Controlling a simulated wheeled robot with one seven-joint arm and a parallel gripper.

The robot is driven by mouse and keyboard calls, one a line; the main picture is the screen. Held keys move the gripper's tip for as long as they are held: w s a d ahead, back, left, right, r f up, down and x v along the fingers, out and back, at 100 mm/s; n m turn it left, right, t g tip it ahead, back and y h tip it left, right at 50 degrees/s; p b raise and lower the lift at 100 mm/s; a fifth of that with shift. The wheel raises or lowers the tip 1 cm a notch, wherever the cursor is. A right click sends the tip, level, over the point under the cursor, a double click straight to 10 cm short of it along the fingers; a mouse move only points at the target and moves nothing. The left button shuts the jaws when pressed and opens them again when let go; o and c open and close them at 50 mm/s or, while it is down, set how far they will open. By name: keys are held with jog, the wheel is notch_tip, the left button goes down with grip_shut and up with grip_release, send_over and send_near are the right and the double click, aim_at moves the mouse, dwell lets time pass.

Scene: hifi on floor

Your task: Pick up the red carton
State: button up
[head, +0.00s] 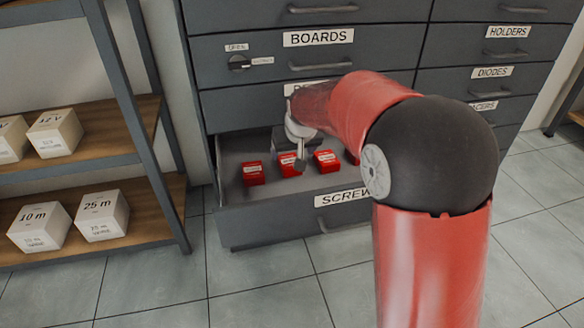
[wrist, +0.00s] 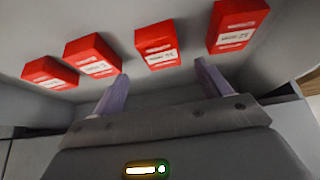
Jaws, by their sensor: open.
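Several red cartons with white labels stand in a row in the open drawer: a left one (head: 253,174), one partly behind my gripper (head: 300,160), one to its right (head: 326,161), and another mostly hidden by my arm. In the wrist view a red carton (wrist: 157,45) lies ahead of the gap between my fingertips (wrist: 157,76). Others stand on both sides, one at the upper right (wrist: 238,26) and one to the left (wrist: 93,56). My gripper is open and empty, reaching into the drawer, apart from the cartons in the wrist view.
The pulled-out grey drawer (head: 270,222) is labelled SCREWS, partly covered by my arm. Closed drawers rise above it, one labelled BOARDS (head: 318,37). A shelf rack (head: 150,170) with white boxes (head: 102,215) stands at left. Tiled floor (head: 265,285) in front is clear.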

aim_at(289, 161)
jog(key=x, duration=0.5)
jog(key=shift+s+a+f+b, duration=0.15)
jog(key=shift+f+b, duration=0.15)
jog(key=shift+b, duration=0.05)
jog(key=shift+c, duration=0.3)
jog(key=c, duration=1.1)
